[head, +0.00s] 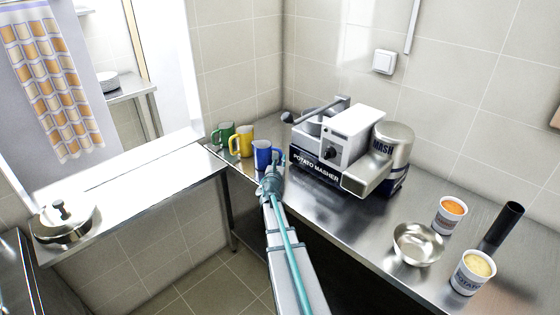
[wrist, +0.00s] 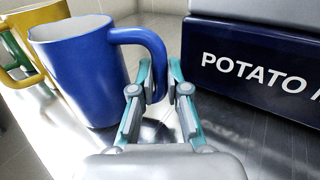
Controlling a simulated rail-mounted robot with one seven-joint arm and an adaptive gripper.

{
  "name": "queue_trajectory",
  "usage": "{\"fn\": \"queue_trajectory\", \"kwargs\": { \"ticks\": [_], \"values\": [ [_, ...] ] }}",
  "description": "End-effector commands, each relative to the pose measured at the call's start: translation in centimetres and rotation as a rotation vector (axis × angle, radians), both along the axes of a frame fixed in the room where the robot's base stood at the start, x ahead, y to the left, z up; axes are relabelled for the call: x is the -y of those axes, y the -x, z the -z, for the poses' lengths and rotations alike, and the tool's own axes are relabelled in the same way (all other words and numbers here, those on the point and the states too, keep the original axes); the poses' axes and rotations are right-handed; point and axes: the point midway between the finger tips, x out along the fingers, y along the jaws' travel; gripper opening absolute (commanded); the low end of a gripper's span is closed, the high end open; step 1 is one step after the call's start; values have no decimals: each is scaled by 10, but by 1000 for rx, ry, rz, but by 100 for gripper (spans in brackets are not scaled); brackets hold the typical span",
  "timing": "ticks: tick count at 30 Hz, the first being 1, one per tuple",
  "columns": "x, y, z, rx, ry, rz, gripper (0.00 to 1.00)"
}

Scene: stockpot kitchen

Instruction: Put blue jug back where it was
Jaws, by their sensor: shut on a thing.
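The blue jug (head: 262,154) stands upright on the metal counter, to the right of a yellow jug (head: 241,141). In the wrist view the blue jug (wrist: 84,72) fills the left side, its handle toward the right. My gripper (head: 275,166) reaches the jug from the front. In the wrist view my gripper (wrist: 160,92) has its two fingers on either side of the lower handle, closed on it. The jug's base appears to be at the counter surface; the exact contact is hard to tell.
A green jug (head: 223,133) stands left of the yellow one. The potato masher machine (head: 335,147) is close on the right. A metal bowl (head: 417,244) and two tubs (head: 450,214) (head: 473,271) are farther right. A lidded pot (head: 63,221) sits on the left ledge.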

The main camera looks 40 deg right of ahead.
Motion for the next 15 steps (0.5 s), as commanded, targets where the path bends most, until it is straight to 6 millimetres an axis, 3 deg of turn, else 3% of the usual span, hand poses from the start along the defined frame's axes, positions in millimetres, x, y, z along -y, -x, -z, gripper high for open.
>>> {"fn": "queue_trajectory", "kwargs": {
  "ticks": [5,6,9,15],
  "values": [
    [0,0,3,1,0,1,0],
    [0,0,2,0,0,0,21],
    [0,0,2,-1,0,0,38],
    [0,0,2,-1,-1,0,39]
  ]
}}
